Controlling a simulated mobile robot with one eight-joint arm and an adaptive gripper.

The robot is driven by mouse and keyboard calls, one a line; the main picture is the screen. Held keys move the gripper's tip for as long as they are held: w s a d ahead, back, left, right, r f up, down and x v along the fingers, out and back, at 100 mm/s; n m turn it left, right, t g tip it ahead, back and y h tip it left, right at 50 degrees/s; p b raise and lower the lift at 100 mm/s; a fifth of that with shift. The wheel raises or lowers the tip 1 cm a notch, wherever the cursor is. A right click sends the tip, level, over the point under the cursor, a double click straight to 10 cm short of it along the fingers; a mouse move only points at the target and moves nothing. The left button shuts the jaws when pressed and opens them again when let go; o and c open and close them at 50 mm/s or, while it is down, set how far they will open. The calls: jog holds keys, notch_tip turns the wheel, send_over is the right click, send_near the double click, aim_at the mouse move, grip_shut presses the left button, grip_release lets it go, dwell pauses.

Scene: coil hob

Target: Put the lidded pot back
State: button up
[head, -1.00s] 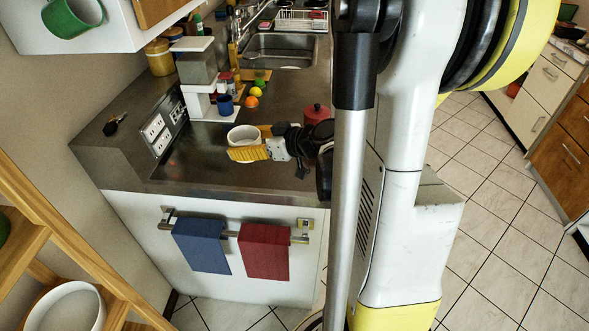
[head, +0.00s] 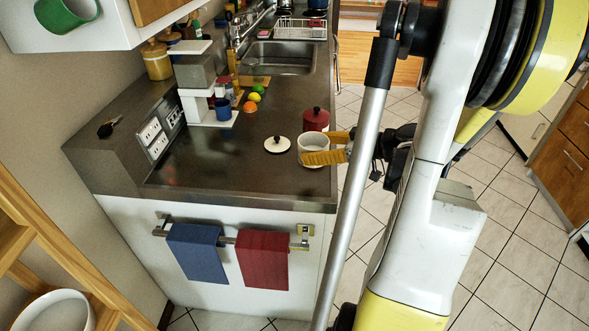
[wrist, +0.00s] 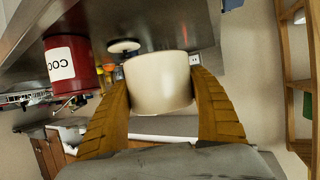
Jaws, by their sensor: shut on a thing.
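A white, round pot (head: 313,146) is between the yellow fingers of my gripper (head: 325,147), near the right edge of the counter. Its top looks open in the head view. In the wrist view the pot (wrist: 160,84) fills the gap between both fingers, and my gripper (wrist: 162,105) is shut on it. I cannot tell whether its base touches the counter. A white lid with a dark knob (head: 277,144) lies on the counter just left of the pot. A red lidded canister (head: 315,120) stands right behind the pot; its white label shows in the wrist view (wrist: 70,68).
The dark counter (head: 225,170) is clear left of the lid. Behind are a blue mug (head: 223,110), a white stand (head: 203,100), fruit (head: 252,98) and the sink (head: 279,58). Blue (head: 193,247) and red (head: 262,258) towels hang in front.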

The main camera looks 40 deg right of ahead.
jog(key=b, duration=0.2)
send_over(295, 173)
notch_tip(295, 173, down, 4)
jog(key=shift+w+r, duration=0.1)
jog(key=shift+r, duration=0.05)
jog(key=shift+f+b, duration=1)
jog(key=shift+f, duration=0.85)
jog(key=shift+f, duration=0.2)
jog(key=o, duration=1.4)
jog(key=shift+r, duration=0.15)
jog(key=shift+s+r, duration=0.15)
jog(key=shift+s, duration=0.05)
jog(key=p+v, duration=0.3)
jog(key=v, duration=0.8)
jog(key=shift+s+d+r+p, duration=0.1)
jog(key=shift+s+d+p, duration=0.05)
jog(key=shift+s+p, duration=0.2)
